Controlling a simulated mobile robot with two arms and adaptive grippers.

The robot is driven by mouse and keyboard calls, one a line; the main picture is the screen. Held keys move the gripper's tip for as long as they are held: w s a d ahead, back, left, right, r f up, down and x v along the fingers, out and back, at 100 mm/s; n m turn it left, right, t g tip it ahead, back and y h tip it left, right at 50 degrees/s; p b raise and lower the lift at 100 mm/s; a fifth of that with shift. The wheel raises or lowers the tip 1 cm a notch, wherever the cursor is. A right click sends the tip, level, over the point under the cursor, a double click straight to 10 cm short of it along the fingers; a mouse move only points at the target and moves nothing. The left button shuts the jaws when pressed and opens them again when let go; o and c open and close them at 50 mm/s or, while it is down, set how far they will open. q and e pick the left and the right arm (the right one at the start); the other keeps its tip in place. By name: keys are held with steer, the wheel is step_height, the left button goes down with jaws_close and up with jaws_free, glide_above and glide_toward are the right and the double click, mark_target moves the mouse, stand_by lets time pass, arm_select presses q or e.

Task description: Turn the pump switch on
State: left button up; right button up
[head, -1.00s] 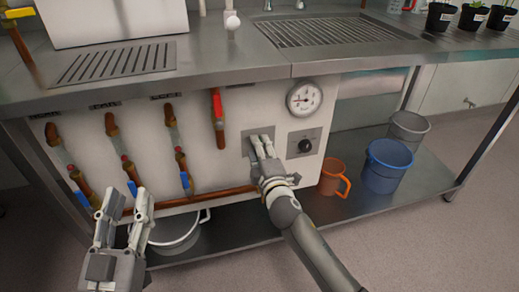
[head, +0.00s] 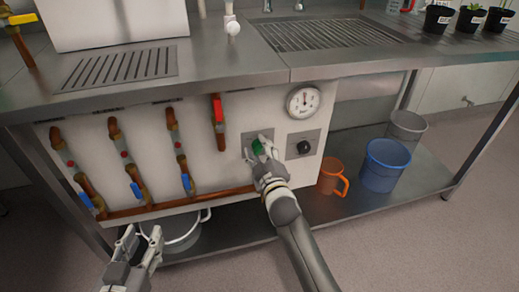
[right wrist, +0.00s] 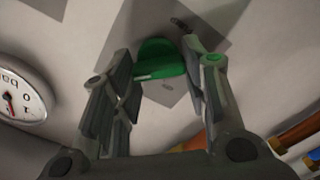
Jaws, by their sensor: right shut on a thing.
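The pump switch is a knob (right wrist: 160,60) on a grey square plate (head: 249,138) on the white front panel. It shows green between the fingers of my right gripper (head: 258,149). In the right wrist view my right gripper (right wrist: 158,85) has one finger on each side of the green knob, shut on it. The gripper hides part of the knob in the head view. My left gripper (head: 141,243) is open and empty, low at the left, in front of the lower shelf.
Right of the switch are a black knob (head: 304,147) and a round gauge (head: 303,102). Pipes with valve handles (head: 218,108) line the panel's left.

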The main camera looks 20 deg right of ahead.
steer(key=shift+f, duration=0.15)
steer(key=o, duration=1)
steer(key=shift+o, duration=0.2)
steer(key=shift+s, duration=0.1)
steer(key=s, duration=1.2)
steer(key=shift+d, duration=0.1)
